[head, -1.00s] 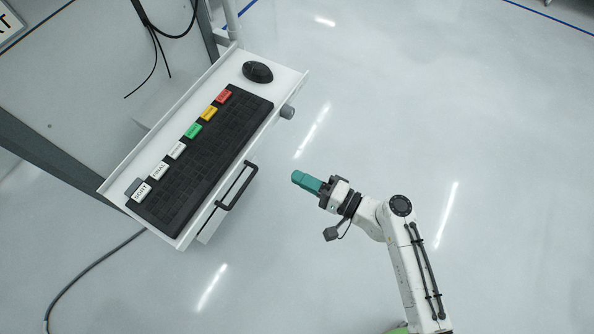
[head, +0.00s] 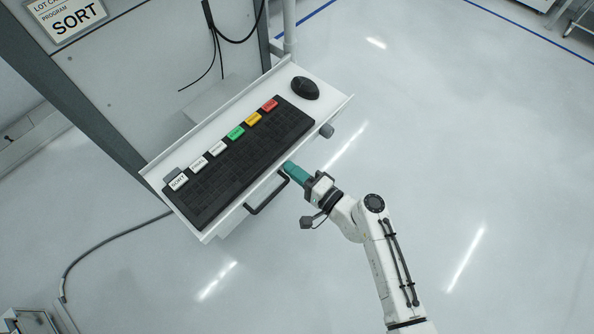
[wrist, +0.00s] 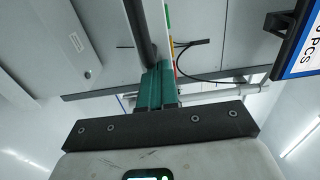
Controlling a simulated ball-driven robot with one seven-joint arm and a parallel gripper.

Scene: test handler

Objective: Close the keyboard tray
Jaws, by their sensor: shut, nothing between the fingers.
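The white keyboard tray (head: 226,221) is pulled out from the machine and carries a black keyboard (head: 245,160) with several coloured labels and a black mouse (head: 305,88). A dark bar handle (head: 266,198) is on its front side. My gripper (head: 288,167) has teal fingers, closed together and empty. In the head view its tips are at the tray's front edge, beside the handle's upper right end; I cannot tell whether they touch. In the wrist view the fingers (wrist: 157,86) point up towards a white edge and a dark bar.
A grey knob (head: 326,131) sticks out at the tray's right front. Black cables (head: 222,45) hang from the machine above the tray. A sign reading SORT (head: 68,20) is at upper left. The floor in front and to the right is clear.

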